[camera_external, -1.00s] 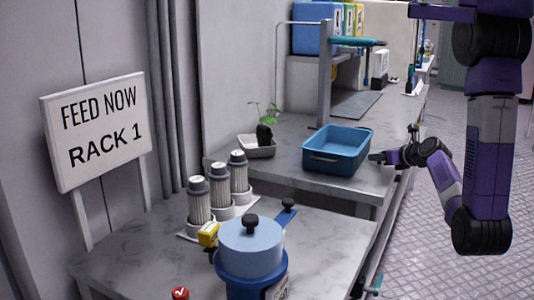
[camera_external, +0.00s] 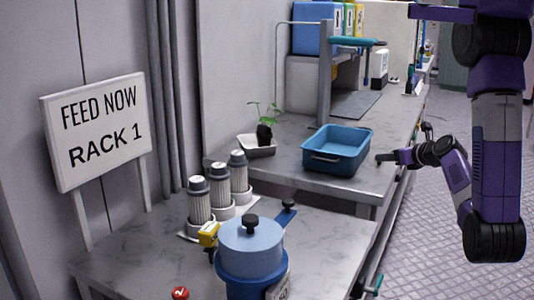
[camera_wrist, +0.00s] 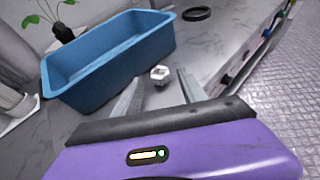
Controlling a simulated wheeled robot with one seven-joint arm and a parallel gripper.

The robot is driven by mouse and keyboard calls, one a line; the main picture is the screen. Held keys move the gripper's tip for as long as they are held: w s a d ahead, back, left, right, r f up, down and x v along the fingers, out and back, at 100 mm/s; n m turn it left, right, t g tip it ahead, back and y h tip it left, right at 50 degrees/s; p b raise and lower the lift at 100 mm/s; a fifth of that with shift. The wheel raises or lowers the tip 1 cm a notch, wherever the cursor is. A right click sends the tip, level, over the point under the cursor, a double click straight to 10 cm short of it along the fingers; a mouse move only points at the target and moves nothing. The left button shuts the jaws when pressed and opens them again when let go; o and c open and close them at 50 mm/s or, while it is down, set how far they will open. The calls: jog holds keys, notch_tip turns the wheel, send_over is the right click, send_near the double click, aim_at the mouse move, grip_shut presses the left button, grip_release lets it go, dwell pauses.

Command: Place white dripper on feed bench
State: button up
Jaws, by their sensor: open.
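A small white piece with a dark centre, which looks like the white dripper (camera_wrist: 159,74), sits on the grey bench top in the wrist view, just beyond and between my fingertips. I cannot make it out in the external view. My gripper (camera_external: 384,158) is open and empty, low at the right edge of the far bench (camera_external: 290,175), right of the blue bin. In the wrist view both fingers of my gripper (camera_wrist: 160,84) point toward the white piece, apart from it. A near bench (camera_external: 150,245) stands beside a sign (camera_external: 100,130) reading "FEED NOW RACK 1".
The blue bin (camera_external: 318,165) stands close left of my gripper and also shows in the wrist view (camera_wrist: 105,72). A black ring (camera_wrist: 197,13) lies beyond the white piece. A potted seedling (camera_external: 265,133), several grey-capped bottles (camera_external: 220,185) and a blue lidded pot (camera_external: 250,270) stand farther left.

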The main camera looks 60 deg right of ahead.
jog(key=v, duration=0.6)
jog(key=shift+s+a, duration=0.15)
jog(key=shift+s, duration=0.05)
jog(key=shift+r, duration=0.15)
notch_tip(320, 180, up, 2)
jog(key=s+d+n+g+h, duration=0.2)
jog(key=s+d+n+h, duration=0.1)
jog(key=n, duration=0.6)
jog(key=w+a+r+n+t+y, duration=0.1)
jog(key=w+a+n+t, duration=0.15)
jog(key=a+n, duration=0.65)
jog(key=w+a+r+n+t, duration=0.25)
jog(key=a+n, duration=0.35)
jog(key=n, duration=0.7)
jog(key=s+a+f+n+t+y, duration=0.1)
jog(key=s+a+n+y, duration=0.1)
jog(key=a+n+y, duration=0.8)
jog(key=a+n, duration=0.2)
jog(key=a, duration=0.5)
jog(key=shift+s+a+f+n, duration=0.2)
jog(key=shift+s+a+n, duration=0.1)
jog(key=shift+s, duration=0.1)
